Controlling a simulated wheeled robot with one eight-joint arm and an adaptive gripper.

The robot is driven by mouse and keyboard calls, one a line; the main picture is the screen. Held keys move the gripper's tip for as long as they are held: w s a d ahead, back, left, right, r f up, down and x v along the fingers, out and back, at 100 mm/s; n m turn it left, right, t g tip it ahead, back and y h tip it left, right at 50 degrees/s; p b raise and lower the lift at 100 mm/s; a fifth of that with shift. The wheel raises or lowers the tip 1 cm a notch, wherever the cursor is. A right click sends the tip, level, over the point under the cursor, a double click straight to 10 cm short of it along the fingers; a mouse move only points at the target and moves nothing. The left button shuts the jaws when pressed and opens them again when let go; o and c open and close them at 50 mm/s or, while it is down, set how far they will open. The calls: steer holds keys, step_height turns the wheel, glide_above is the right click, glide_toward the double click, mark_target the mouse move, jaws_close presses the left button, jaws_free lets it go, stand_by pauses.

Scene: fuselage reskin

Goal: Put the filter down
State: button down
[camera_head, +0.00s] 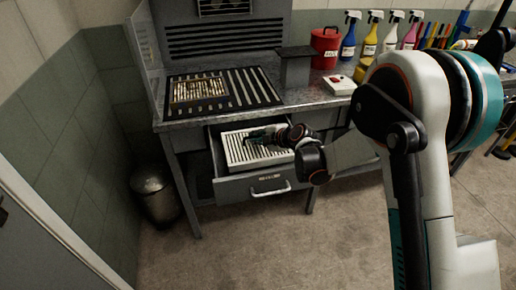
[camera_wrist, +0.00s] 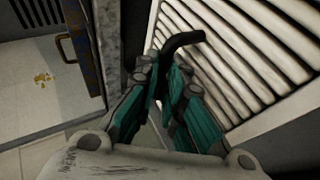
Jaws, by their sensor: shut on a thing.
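The filter (camera_head: 237,155) is a white slatted panel in a pale frame. It lies in or just over the open drawer (camera_head: 243,184) under the workbench; whether it rests on the drawer floor I cannot tell. My gripper (camera_head: 258,136) is over the filter's upper part, reaching in from the right. In the wrist view the filter (camera_wrist: 245,50) fills the upper right. There my teal-padded gripper (camera_wrist: 170,72) is closed around a dark bent handle (camera_wrist: 184,41) beside the slats. The fingers hide part of the handle.
The metal workbench (camera_head: 310,88) carries a black-framed grille (camera_head: 212,90), a red can (camera_head: 325,48) and several spray bottles (camera_head: 370,35). A bin (camera_head: 154,193) stands left of the bench. The floor (camera_head: 270,245) in front is clear.

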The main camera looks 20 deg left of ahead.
mark_target(259, 146)
step_height(259, 146, down, 4)
steer(key=shift+f+b, duration=0.1)
steer(key=shift+b, duration=0.7)
steer(key=c, duration=1.7)
jaws_free()
steer(key=shift+s+d+r, duration=0.15)
steer(key=shift+d+r, duration=0.1)
steer(key=shift+r, duration=0.05)
steer(key=p+v, duration=0.3)
steer(key=v, duration=0.8)
steer(key=shift+s+d+p, duration=0.15)
steer(key=shift+s+p, duration=0.05)
steer(key=shift+p, duration=0.2)
steer(key=shift+r, duration=0.1)
